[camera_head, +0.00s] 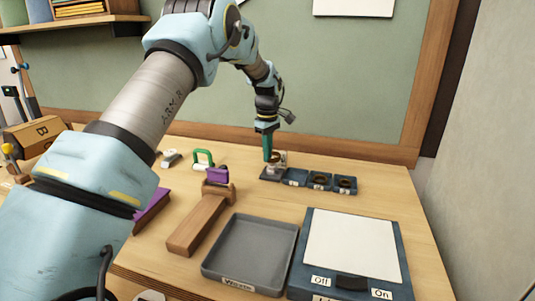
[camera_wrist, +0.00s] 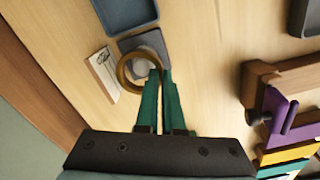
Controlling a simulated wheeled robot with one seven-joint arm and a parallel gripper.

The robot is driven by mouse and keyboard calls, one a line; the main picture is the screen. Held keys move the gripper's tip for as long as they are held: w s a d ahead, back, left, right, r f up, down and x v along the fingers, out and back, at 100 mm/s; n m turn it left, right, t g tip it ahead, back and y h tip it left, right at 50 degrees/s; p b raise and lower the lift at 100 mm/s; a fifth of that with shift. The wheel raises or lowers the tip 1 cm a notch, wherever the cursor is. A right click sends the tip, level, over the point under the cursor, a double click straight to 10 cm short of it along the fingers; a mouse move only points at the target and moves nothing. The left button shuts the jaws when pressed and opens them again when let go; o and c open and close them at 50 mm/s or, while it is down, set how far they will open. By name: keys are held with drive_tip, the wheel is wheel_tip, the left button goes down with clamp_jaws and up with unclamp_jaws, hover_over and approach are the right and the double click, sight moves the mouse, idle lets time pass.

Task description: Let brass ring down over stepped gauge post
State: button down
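The brass ring (camera_wrist: 126,72) shows in the wrist view at my fingertips, with its near rim between the two green fingers. My gripper (camera_wrist: 157,76) looks shut on that rim. The pale stepped gauge post (camera_wrist: 142,67) shows inside the ring's opening, and its grey base (camera_wrist: 152,40) lies beyond. In the head view my gripper (camera_head: 268,159) points down at the post's base (camera_head: 270,175), at the left end of a row of dark blue trays. I cannot tell how far down the post the ring sits; the fingers partly hide it.
Dark blue trays (camera_head: 320,188) with dark round pieces stand right of the post. A small printed card (camera_wrist: 103,74) lies beside it. A wooden stand with a purple piece (camera_head: 217,175), a green-handled item (camera_head: 203,155) and a grey tray (camera_head: 235,268) are nearby.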

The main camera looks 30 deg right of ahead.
drive_tip(key=shift+s+a+f, duration=0.1)
drive_tip(key=shift+f, duration=0.5)
drive_tip(key=shift+s+a+f, duration=0.1)
drive_tip(key=shift+f, duration=0.45)
idle(1.1)
drive_tip(key=c, duration=1)
unclamp_jaws()
drive_tip(key=c, duration=0.4)
drive_tip(key=o, duration=0.3)
drive_tip(key=shift+r, duration=0.15)
drive_tip(key=shift+o, duration=0.8)
drive_tip(key=shift+w+d+r+p, duration=0.15)
drive_tip(key=shift+r+p, duration=0.2)
drive_tip(key=shift+r, duration=0.3)
drive_tip(key=shift+r+p, duration=2.15)
drive_tip(key=shift+r, duration=1.35)
